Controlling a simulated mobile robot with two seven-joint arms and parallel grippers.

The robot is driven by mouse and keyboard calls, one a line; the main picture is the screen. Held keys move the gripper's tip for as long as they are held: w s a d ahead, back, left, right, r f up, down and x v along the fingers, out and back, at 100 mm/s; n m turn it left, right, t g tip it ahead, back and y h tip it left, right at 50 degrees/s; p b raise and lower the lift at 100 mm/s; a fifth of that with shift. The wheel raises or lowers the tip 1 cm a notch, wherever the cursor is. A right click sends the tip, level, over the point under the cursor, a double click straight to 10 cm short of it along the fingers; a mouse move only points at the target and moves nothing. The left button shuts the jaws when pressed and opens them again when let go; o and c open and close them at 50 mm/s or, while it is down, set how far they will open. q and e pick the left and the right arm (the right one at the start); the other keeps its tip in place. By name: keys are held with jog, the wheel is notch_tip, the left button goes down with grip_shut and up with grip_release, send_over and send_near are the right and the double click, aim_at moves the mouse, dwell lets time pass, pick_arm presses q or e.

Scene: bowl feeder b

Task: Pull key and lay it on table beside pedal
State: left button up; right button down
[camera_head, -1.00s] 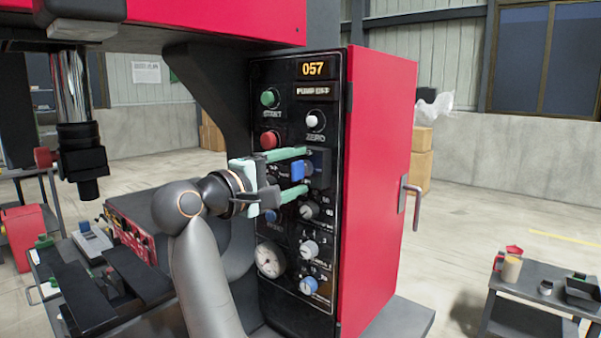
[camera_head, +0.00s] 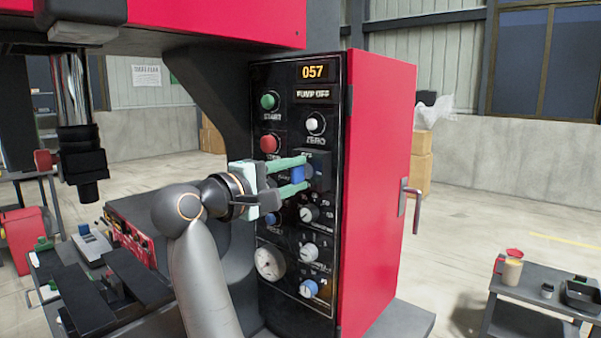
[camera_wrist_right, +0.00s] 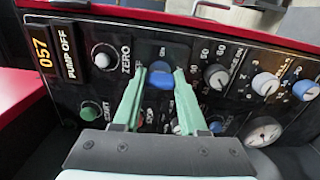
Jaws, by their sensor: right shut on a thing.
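The blue key (camera_head: 298,174) sits at the black control panel (camera_head: 262,93), below the ZERO knob; it also shows in the right wrist view (camera_wrist_right: 161,81). My right gripper (camera_head: 305,173) has its two green fingers on either side of the key, shut on it, with the tips close to the panel; they also show in the right wrist view (camera_wrist_right: 161,72). The key's shaft and any keyhole are hidden. My left gripper is not in view. I cannot make out a pedal.
The panel carries a green START button (camera_head: 269,101), a red button (camera_head: 269,142), several knobs and a gauge (camera_head: 269,263). A red cabinet side with a handle (camera_head: 413,205) is at the right. A grey table (camera_head: 535,303) with a cup and tray stands lower right.

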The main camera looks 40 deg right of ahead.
aim_at(292, 177)
jog(key=shift+a, duration=0.1)
dwell(0.4)
jog(key=shift+s+a+b, duration=0.15)
jog(key=shift+a+b, duration=0.4)
jog(key=shift+a, duration=0.9)
jog(key=shift+s+a+b, duration=0.1)
jog(key=shift+a+b, duration=0.45)
jog(key=shift+a, duration=0.9)
jog(key=shift+f, duration=0.1)
